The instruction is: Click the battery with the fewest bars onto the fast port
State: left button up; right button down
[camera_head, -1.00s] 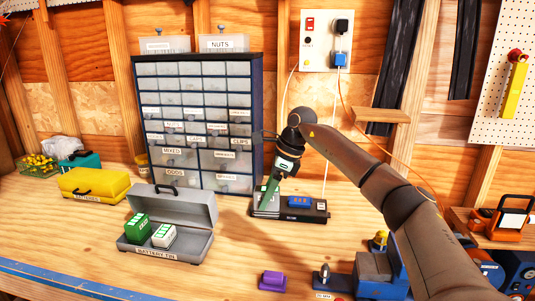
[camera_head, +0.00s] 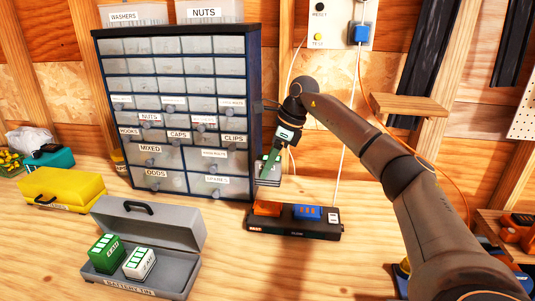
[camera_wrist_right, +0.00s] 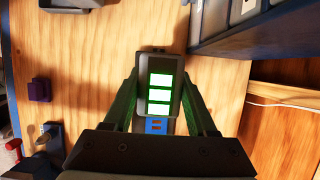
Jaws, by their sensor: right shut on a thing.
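My right gripper (camera_head: 280,166) is shut on a grey battery (camera_head: 264,168), held tilted above the left end of the charger. In the right wrist view the battery (camera_wrist_right: 160,95) sits between the fingers and shows three lit bars. A green battery (camera_head: 105,254) and a white battery (camera_head: 140,263) with lit bars stand in the open grey battery tin (camera_head: 180,268). My left gripper is not in view.
A yellow case (camera_head: 62,188) is at left. A wall panel with a blue plug (camera_head: 359,33) is above. The bench between tin and charger is clear.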

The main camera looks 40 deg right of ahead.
jog(key=shift+w+d, duration=0.25)
jog(key=shift+w, duration=0.1)
jog(key=shift+s+f, duration=0.1)
jog(key=shift+f, duration=0.85)
notch_tip(320, 180, down, 2)
jog(key=shift+f+b, duration=0.1)
jog(key=shift+b, duration=0.75)
notch_tip(320, 180, down, 3)
jog(key=b, duration=0.3)
jog(key=shift+f, duration=0.15)
pick_arm(q)
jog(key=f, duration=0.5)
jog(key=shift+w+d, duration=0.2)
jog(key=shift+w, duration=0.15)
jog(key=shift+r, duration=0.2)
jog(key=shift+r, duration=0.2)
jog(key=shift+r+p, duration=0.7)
jog(key=shift+p, duration=0.2)
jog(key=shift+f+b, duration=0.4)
pick_arm(e)
jog(key=shift+f, duration=0.75)
